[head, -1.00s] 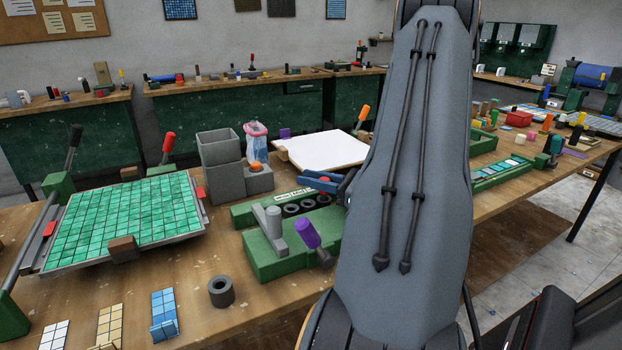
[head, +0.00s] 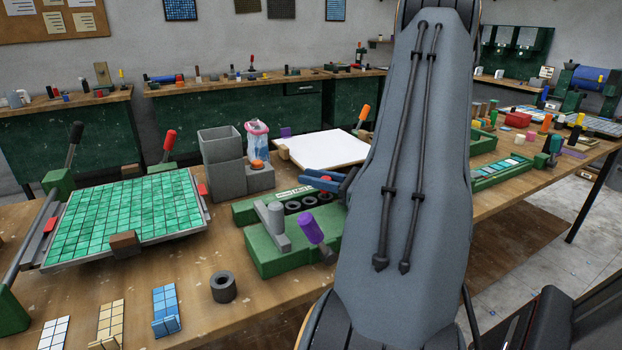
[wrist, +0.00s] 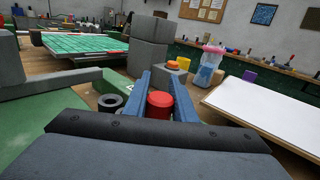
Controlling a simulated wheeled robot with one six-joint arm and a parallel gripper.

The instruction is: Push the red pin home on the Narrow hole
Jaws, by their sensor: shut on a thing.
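My gripper (wrist: 164,98) is shut on the red pin (wrist: 160,104), which stands between its two blue fingers in the wrist view. In the head view my gripper (head: 331,181) is over the far right part of a green fixture (head: 247,212), partly hidden by my arm. The fixture carries a row of dark rings (head: 291,208); one ring (wrist: 110,103) shows left of the fingers in the wrist view. The pin's lower end is hidden, so I cannot tell how deep it sits. I cannot make out which ring is the Narrow hole.
A green clamp block with a purple handle (head: 310,228) and a grey cylinder stands in front of the rings. Grey boxes (head: 221,163), an orange-topped block and a white board (head: 325,150) stand behind. A loose dark ring (head: 223,287) lies on the front bench.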

